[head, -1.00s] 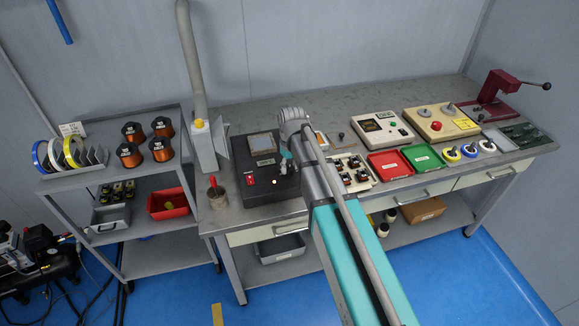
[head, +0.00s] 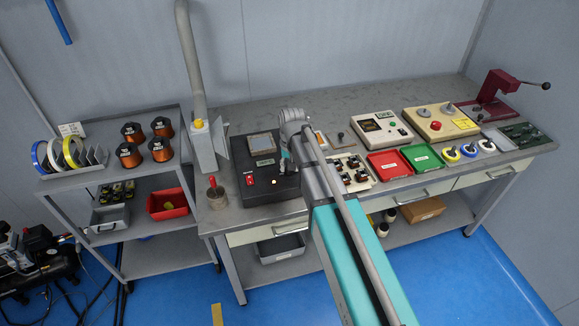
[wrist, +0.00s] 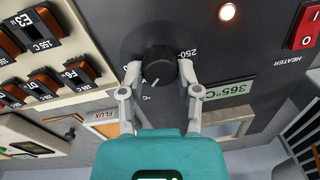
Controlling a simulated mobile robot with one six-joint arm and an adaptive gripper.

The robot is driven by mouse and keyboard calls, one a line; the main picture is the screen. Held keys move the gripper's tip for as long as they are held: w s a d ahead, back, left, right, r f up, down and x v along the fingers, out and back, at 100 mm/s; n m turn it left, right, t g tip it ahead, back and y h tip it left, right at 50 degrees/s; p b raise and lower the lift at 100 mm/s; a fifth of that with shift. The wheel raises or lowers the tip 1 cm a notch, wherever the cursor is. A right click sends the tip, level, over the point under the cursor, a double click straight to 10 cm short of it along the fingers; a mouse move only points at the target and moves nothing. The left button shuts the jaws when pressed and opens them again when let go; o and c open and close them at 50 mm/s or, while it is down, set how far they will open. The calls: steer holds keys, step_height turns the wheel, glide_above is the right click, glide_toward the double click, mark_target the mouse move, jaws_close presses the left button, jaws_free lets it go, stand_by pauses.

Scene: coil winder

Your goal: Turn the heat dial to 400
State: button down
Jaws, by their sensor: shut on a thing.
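The heat dial (wrist: 157,66) is a black round knob with a white pointer line, on the dark face of a black heater box (head: 237,160). In the wrist view the pointer aims toward the bottom of the picture, near a "°C" mark; a "250" mark is at its right. The greenish display (wrist: 228,90) beside it reads 365°C, upside down in that view. My gripper (wrist: 158,74) is shut on the dial, one grey finger on each side. In the head view my gripper (head: 285,161) is at the box's right side and hides the dial.
A red heater switch (wrist: 304,27) and a lit lamp (wrist: 227,12) are on the same face. A tray of labelled coils (wrist: 38,55) lies close to the left in the wrist view.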

steer(key=shift+s, duration=0.1)
steer(key=shift+c, duration=1.5)
jaws_free()
steer(key=shift+n, duration=0.4)
steer(key=shift+a+n, duration=0.1)
steer(key=shift+n, duration=1.6)
steer(key=n, duration=0.4)
steer(key=shift+r+n, duration=0.2)
steer(key=shift+n, duration=0.3)
step_height(320, 180, up, 14)
steer(key=f+p, duration=0.1)
steer(key=p, duration=1.3)
steer(key=s+d+f+m+b, duration=0.3)
steer(key=s+d+m, duration=0.1)
steer(key=s+d, duration=0.3)
steer(key=s+d+f+m+b, duration=0.3)
steer(key=s+d+m+b, duration=0.1)
steer(key=s+d, duration=0.3)
steer(key=shift+s+d+f+m+h, duration=0.2)
steer(key=shift+s+m+h, duration=0.1)
steer(key=shift+s+m, duration=0.6)
